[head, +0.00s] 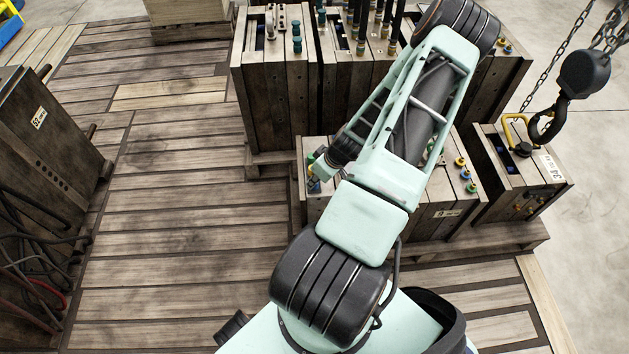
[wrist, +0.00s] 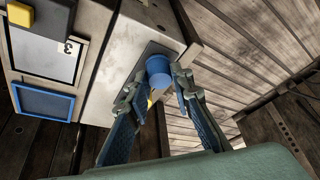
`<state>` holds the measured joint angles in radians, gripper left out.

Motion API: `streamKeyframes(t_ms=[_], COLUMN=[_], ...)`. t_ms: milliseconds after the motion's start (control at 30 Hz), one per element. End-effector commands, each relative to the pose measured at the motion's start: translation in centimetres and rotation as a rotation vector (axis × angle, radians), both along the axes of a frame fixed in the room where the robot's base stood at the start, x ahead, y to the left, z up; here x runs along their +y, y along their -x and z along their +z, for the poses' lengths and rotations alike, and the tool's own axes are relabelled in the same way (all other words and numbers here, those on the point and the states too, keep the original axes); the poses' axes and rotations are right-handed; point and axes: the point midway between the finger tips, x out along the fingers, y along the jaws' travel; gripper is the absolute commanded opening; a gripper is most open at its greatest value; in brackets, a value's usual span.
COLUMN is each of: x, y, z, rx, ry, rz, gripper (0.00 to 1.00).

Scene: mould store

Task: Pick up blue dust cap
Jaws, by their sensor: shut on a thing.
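The blue dust cap (wrist: 159,68) shows in the wrist view at the face of a mould block (wrist: 113,72). My gripper (wrist: 157,92) has its two fingers on either side of the cap and is shut on it. A small yellow piece shows just below the cap, partly hidden by the left finger. I cannot tell whether the cap is still seated on the block. In the head view my gripper (head: 314,180) is at the left side of the front mould block, mostly hidden behind my arm, and the cap cannot be made out clearly there.
Tall mould blocks (head: 272,95) with hoses stand behind my arm. A smaller block (head: 515,175) stands at right, beneath a hanging hook (head: 548,122) and chain. A dark cabinet (head: 45,135) with cables stands at left. The plank floor (head: 180,220) between is clear.

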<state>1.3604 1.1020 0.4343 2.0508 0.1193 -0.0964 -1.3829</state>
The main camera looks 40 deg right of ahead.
Motion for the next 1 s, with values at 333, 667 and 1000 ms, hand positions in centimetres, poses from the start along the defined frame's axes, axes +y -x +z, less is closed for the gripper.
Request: streamKeyframes(t_ms=[333, 667, 1000], x=[0.0, 2.8, 7.1], y=[0.0, 3.4, 8.4], z=[2.3, 8.8, 11.9], rx=[0.000, 0.001, 0.001], ry=[0.002, 0.001, 0.000], rz=[0.001, 0.000, -0.001], gripper=[0.11, 0.11, 0.11])
